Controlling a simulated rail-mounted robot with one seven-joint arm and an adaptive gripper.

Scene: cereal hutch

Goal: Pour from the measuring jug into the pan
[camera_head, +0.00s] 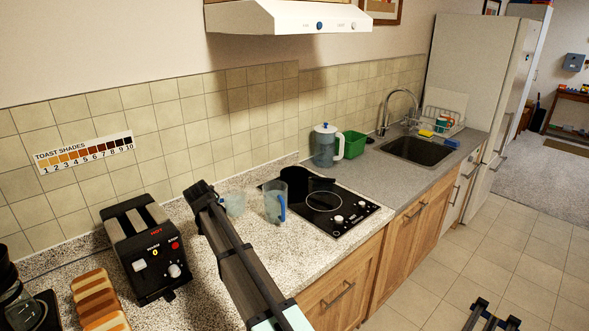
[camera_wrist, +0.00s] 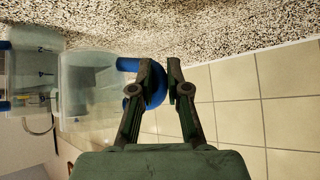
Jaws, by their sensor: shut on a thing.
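My gripper (camera_wrist: 162,76) is shut on the blue handle (camera_wrist: 157,92) of a clear jug (camera_wrist: 88,85) in the wrist view. That jug shows in the head view as a pale see-through shape (camera_head: 234,204) beside my dark arm, partly hidden; its contents and any tilt are unclear. A second clear jug (camera_head: 275,203) with a blue handle stands to its right, near the hob; blue marks show on it in the wrist view (camera_wrist: 33,72). I cannot tell for sure which is the measuring jug. The dark pan (camera_head: 309,180) sits at the back left of the hob.
The black hob (camera_head: 343,213) is set in the worktop. A blue-lidded pitcher (camera_head: 326,146) and green tub (camera_head: 354,144) stand behind it, with the sink (camera_head: 418,149) beyond. A toaster (camera_head: 145,248) and bread slices (camera_head: 97,300) are at left. A hood (camera_head: 288,17) hangs above.

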